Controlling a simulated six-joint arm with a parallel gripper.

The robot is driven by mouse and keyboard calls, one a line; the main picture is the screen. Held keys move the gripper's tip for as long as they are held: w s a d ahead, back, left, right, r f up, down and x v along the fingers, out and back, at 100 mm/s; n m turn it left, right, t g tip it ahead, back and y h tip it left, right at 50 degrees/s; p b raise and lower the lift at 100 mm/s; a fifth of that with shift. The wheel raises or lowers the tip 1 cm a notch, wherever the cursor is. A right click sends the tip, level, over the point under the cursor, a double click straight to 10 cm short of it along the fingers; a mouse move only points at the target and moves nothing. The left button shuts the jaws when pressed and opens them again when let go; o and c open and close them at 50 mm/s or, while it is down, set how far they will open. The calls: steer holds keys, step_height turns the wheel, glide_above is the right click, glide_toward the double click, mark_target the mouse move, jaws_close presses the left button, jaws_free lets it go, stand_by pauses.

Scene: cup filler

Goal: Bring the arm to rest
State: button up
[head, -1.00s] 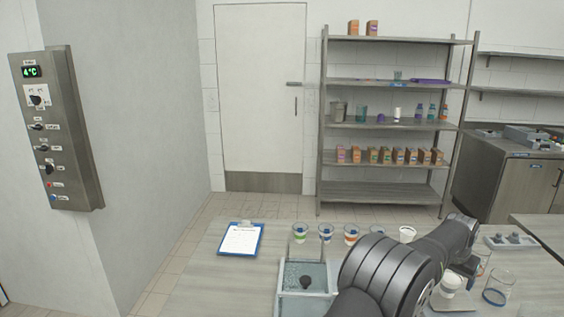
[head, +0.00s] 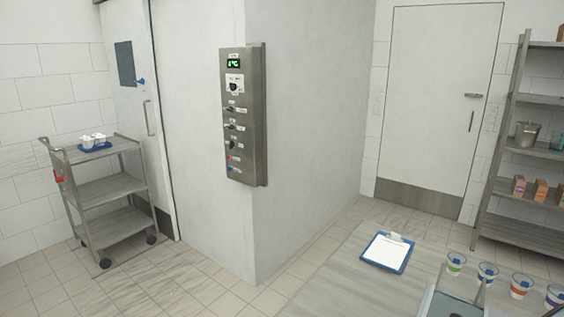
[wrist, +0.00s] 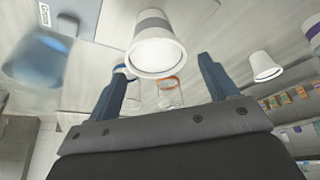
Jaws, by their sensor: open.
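My gripper (wrist: 162,65) shows in the wrist view with its two blue-grey fingers spread apart. Nothing is gripped between them. A white cup (wrist: 157,50) with a grey band appears just past the fingertips; I cannot tell how far off it is. A clear cup with an orange rim (wrist: 168,84) shows between the fingers, farther away. My arm is not in the head view now.
In the head view, the worktable (head: 335,285) carries a blue clipboard (head: 388,253) and several banded cups (head: 488,272). A control panel (head: 243,115) hangs on the wall. A cart (head: 108,191) holds a blue tray (head: 95,147). Open floor lies between cart and table.

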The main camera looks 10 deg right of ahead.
step_height(320, 180, down, 3)
steer(key=shift+r, duration=0.2)
steer(key=v, duration=1.1)
steer(key=x, duration=1.2)
steer(key=shift+a+f, duration=0.15)
steer(key=shift+f, duration=0.25)
step_height(320, 180, up, 5)
steer(key=shift+f, duration=0.2)
steer(key=s+a+r, duration=0.5)
steer(key=s+r, duration=0.2)
steer(key=s, duration=0.3)
steer(key=w+f, duration=0.4)
steer(key=w, duration=0.4)
steer(key=w+f, duration=0.4)
steer(key=w, duration=0.5)
steer(key=w+f, duration=0.4)
steer(key=w, duration=0.4)
steer(key=shift+w+a+f, duration=0.15)
steer(key=shift+a+f, duration=0.1)
steer(key=shift+a, duration=0.15)
steer(key=f, duration=0.3)
steer(key=shift+w, duration=0.2)
steer(key=shift+f, duration=0.4)
